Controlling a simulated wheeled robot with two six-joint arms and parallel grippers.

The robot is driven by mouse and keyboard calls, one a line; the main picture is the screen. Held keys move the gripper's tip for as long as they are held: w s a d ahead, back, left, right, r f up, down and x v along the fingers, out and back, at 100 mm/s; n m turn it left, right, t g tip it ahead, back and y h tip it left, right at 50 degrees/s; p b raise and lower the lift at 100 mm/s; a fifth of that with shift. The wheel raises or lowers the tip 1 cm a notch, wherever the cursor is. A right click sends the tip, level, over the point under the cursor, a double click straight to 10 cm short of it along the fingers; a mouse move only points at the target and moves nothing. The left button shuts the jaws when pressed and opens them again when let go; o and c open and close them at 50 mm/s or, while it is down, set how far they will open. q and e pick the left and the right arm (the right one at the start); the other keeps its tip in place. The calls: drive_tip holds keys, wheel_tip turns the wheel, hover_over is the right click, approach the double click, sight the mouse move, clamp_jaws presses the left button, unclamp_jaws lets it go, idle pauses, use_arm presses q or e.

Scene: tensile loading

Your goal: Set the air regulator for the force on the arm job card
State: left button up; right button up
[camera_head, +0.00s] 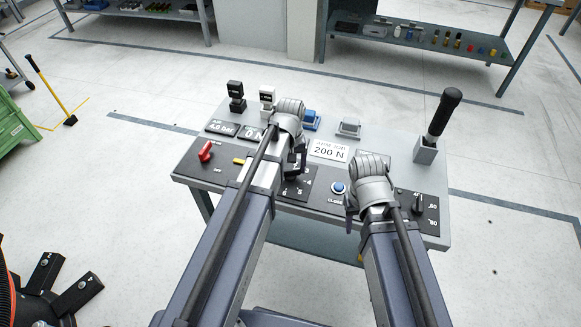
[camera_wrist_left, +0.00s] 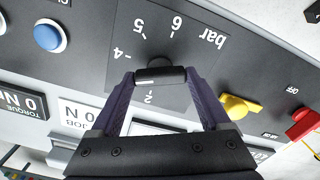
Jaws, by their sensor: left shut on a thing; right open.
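The air regulator is a black knob (camera_wrist_left: 160,75) on a dial marked 2, 4, 5, 6 and bar (camera_wrist_left: 185,35). My left gripper (camera_wrist_left: 158,80) is shut on the knob, one finger at each end of its bar. In the head view my left gripper (camera_head: 300,160) hides most of the knob; part of the dial (camera_head: 298,186) shows. I cannot tell the knob's exact setting. The arm job card (camera_head: 329,151) reads 200 N. One small display (camera_head: 221,127) seems to read 4.0 bar, another (camera_head: 253,132) 0 N. My right gripper (camera_head: 350,214) is open and empty above the panel.
A red switch (camera_head: 206,151), a yellow lever (camera_wrist_left: 238,106) and a blue button (camera_head: 338,187) sit on the panel. A black-handled lever (camera_head: 443,113) stands upright at the right. Small black and white blocks (camera_head: 236,92) stand at the back left.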

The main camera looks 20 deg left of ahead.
sight(290, 169)
use_arm(q)
drive_tip(key=o, duration=1.2)
drive_tip(key=shift+r, duration=0.1)
wheel_tip(290, 169, up, 8)
drive_tip(key=p, duration=0.8)
drive_tip(key=shift+f, duration=0.2)
drive_tip(key=s+d+m, duration=0.2)
drive_tip(key=s+d, duration=0.1)
drive_tip(key=s, duration=0.2)
drive_tip(key=s+d+m, duration=0.3)
drive_tip(key=s+d, duration=0.1)
drive_tip(key=s+d+m+y, duration=0.1)
drive_tip(key=s+d+m, duration=0.2)
drive_tip(key=s, duration=0.2)
drive_tip(key=shift+s+d, duration=0.25)
drive_tip(key=shift+s, duration=0.05)
